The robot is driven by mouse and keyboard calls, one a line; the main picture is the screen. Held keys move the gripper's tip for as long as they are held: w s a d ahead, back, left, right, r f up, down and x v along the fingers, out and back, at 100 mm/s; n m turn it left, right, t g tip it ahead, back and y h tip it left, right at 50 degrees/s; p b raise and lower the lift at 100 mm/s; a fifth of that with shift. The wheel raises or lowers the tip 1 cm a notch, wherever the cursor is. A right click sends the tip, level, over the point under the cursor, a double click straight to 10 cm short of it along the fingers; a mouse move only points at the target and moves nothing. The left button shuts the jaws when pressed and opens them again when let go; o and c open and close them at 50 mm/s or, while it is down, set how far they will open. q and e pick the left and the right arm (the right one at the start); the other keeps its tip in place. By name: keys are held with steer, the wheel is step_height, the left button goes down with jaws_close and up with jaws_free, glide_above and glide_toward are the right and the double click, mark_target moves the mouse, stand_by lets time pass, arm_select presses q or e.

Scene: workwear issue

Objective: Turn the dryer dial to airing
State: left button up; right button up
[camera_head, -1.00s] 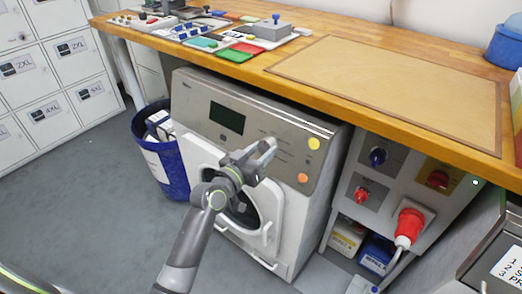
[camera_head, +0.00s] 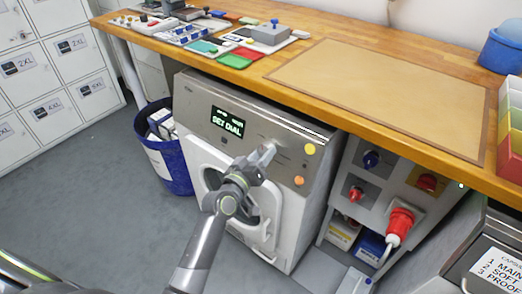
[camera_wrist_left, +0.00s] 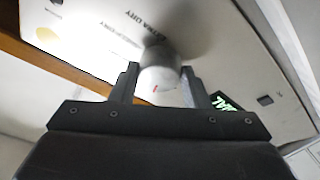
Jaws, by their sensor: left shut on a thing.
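The dryer (camera_head: 290,225) stands under the worktop, and its lit display (camera_head: 227,123) reads "SET DIAL". My left gripper (camera_head: 268,152) is at the dryer's control panel and hides most of the dial in the head view. In the left wrist view, the pale round dial (camera_wrist_left: 157,77) sits between the two fingers of my left gripper (camera_wrist_left: 160,88), which is shut on it. Panel lettering beside the dial includes "DRY"; I cannot read an airing label. My right gripper is out of view.
A yellow button (camera_head: 310,149) and an orange button (camera_head: 299,181) sit right of the dial. The wooden worktop (camera_head: 440,130) overhangs the panel. A blue bin (camera_head: 172,165) stands left of the dryer. A switch panel with a red plug (camera_head: 400,222) is at right.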

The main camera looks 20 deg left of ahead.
arm_select(q)
steer(key=shift+r+n+p, duration=0.15)
steer(key=shift+n+p, duration=0.15)
steer(key=n+p, duration=0.2)
steer(key=n+y+p, duration=0.1)
steer(key=n+p, duration=0.1)
steer(key=p, duration=0.1)
steer(key=shift+d+r+y, duration=0.1)
steer(key=shift+d+y, duration=0.05)
steer(key=shift+y, duration=0.15)
steer(key=shift+n+g+p, duration=0.3)
steer(key=shift+n+p, duration=0.2)
steer(key=shift+p, duration=0.3)
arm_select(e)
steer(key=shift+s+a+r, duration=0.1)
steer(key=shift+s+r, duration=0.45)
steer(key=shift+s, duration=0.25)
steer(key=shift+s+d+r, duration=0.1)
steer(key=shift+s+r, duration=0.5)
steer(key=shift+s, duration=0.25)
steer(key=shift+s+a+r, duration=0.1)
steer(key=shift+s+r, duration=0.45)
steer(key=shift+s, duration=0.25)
arm_select(q)
steer(key=shift+f, duration=0.2)
steer(key=o, duration=1)
steer(key=shift+s, duration=0.15)
